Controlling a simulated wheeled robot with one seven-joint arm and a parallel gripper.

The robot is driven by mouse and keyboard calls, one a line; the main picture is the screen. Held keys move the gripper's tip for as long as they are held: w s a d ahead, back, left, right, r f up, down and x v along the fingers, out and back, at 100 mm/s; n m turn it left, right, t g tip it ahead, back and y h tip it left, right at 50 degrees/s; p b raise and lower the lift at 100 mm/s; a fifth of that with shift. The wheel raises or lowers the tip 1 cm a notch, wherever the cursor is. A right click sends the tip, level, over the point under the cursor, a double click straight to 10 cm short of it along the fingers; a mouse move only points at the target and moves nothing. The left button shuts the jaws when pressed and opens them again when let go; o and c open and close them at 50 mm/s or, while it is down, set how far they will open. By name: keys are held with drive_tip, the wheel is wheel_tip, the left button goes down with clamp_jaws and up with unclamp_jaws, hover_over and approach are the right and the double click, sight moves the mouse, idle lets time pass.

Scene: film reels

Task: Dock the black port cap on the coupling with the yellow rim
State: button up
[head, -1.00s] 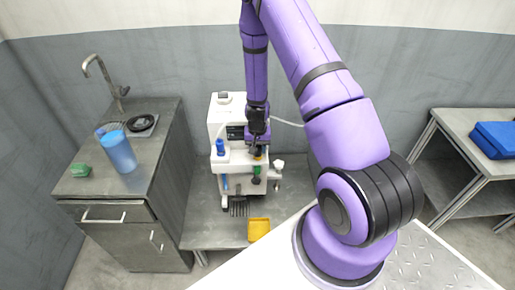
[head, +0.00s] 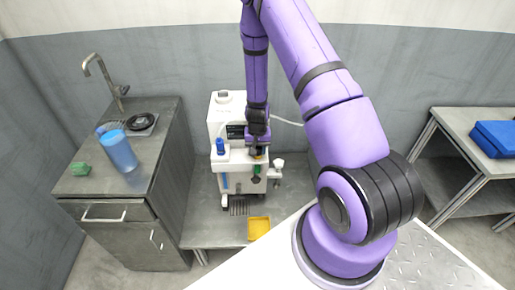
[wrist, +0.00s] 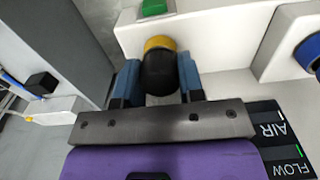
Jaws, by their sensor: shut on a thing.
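My gripper (wrist: 159,68) has its two blue fingers on either side of the black port cap (wrist: 160,76), a dark rounded piece, and is shut on it. The yellow rim of the coupling (wrist: 158,43) shows just beyond the cap, lined up with it. The cap covers part of the rim, and I cannot tell whether they touch or a small gap remains. In the head view my gripper (head: 258,146) points down at the front of the white machine (head: 222,112). A bit of the yellow rim (head: 259,157) shows below it; the cap is hard to make out there.
A blue fitting (wrist: 311,53) stands to the right of the coupling, and a green block (wrist: 154,8) lies beyond it. AIR and FLOW labels (wrist: 285,150) are close by. A yellow tray (head: 259,228) lies on the grey bench in front. A sink counter (head: 150,178) stands left.

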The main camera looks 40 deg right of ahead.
drive_tip(key=o, duration=0.6)
drive_tip(key=shift+r, duration=5.45)
